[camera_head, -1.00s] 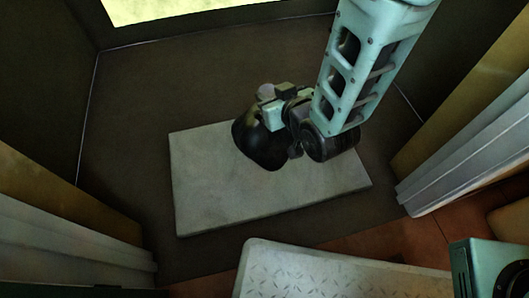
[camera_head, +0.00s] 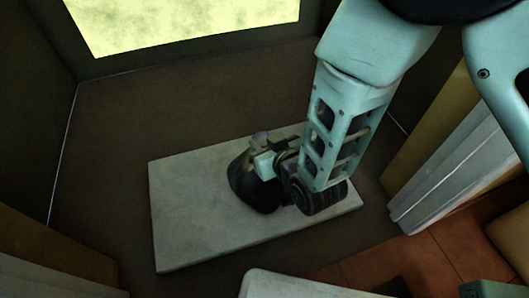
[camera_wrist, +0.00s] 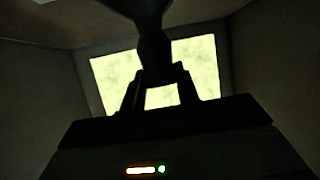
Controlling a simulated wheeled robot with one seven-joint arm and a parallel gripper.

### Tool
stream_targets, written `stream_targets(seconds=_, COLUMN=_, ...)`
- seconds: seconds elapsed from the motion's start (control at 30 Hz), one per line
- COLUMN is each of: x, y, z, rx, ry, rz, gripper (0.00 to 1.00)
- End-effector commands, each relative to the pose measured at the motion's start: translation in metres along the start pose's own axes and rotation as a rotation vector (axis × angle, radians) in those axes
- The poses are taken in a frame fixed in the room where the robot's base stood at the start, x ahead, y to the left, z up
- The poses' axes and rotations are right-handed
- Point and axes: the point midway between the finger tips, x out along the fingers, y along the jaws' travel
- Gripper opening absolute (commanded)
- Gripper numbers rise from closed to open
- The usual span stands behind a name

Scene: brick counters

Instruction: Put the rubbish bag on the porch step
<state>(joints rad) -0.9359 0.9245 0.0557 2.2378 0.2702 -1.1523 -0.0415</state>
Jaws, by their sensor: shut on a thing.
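The black rubbish bag (camera_head: 252,188) is at the pale flat slab that looks like the porch step (camera_head: 190,225), near its middle in the head view. Whether the bag's bottom touches the slab I cannot tell for sure. My gripper (camera_head: 262,160) is shut on the bag's gathered neck, with a small tuft showing above. In the wrist view the dark bag (camera_wrist: 152,45) hangs between the two fingers of my gripper (camera_wrist: 160,85), pinched at its narrow neck. My arm hides the slab's back right part.
A bright window or door pane (camera_head: 185,20) is in the dark wall behind. A pale ribbed panel (camera_head: 435,190) stands on the right. A light patterned plate (camera_head: 300,285) lies at the front, with reddish tiles (camera_head: 410,260) beside it. The slab's left part is bare.

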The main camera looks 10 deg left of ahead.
Motion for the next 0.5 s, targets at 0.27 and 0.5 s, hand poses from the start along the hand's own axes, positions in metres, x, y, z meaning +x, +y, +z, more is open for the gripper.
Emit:
stream_targets(seconds=0.27, x=0.010, y=0.000, z=0.019, rx=0.001, ry=0.006, rz=0.000, gripper=0.00)
stream_targets(seconds=0.5, x=0.011, y=0.000, z=0.020, rx=0.000, ry=0.005, rz=0.000, gripper=0.00)
